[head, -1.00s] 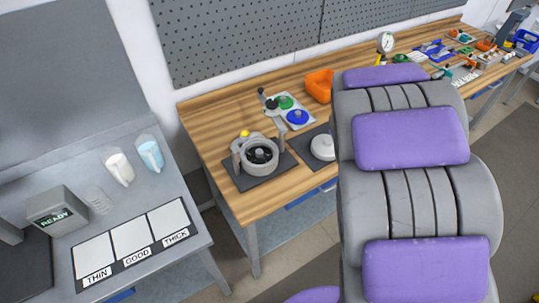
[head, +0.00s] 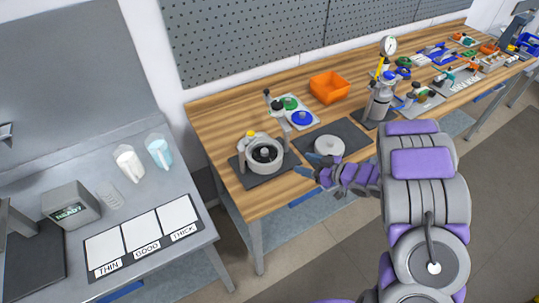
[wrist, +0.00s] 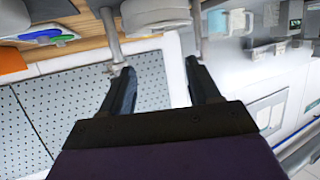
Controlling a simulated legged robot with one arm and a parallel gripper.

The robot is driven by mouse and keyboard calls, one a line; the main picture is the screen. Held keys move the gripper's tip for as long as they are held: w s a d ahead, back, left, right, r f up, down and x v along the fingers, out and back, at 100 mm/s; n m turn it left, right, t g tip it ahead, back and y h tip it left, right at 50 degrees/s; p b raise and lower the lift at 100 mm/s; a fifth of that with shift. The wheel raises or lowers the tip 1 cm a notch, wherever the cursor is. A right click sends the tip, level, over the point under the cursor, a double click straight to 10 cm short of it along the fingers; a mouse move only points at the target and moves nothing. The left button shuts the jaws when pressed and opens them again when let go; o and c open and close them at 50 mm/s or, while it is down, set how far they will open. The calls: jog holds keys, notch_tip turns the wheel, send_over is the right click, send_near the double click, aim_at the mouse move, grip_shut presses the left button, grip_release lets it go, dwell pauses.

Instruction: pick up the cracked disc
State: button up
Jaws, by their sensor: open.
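A grey ring-shaped drum (head: 265,152) with a dark interior and a central knob stands on a dark mat at the near left of the wooden bench. A pale round disc-like piece (head: 329,147) lies on a second dark mat to its right. I see no crack on either, so I cannot tell which is the cracked disc. My gripper (head: 308,178) is open and empty at the bench's front edge, right of the drum and in front of the pale piece. In the wrist view my gripper's fingers (wrist: 163,85) are apart, with a pale round body (wrist: 155,18) beyond them.
Green and blue round pieces (head: 297,110) lie on a pale plate behind the drum. An orange bin (head: 329,88) stands at the back. A metal canister (head: 380,103) stands to the right. A grey table (head: 205,232) with THIN, GOOD and THICK cards is at the left.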

jog(key=b, duration=0.1)
send_near(266, 151)
jog(key=shift+w+a+f, duration=0.1)
jog(key=shift+a+f, duration=0.15)
jog(key=shift+a, duration=0.35)
jog(key=shift+w+a+f, duration=0.15)
jog(key=shift+a+f, duration=0.1)
jog(key=shift+a, duration=0.3)
jog(key=shift+w+b+x, duration=0.25)
jog(key=shift+b+x, duration=0.3)
jog(key=shift+x, duration=2.5)
jog(key=shift+d+r, duration=0.1)
jog(key=shift+c, duration=0.2)
jog(key=shift+d, duration=0.1)
grip_shut()
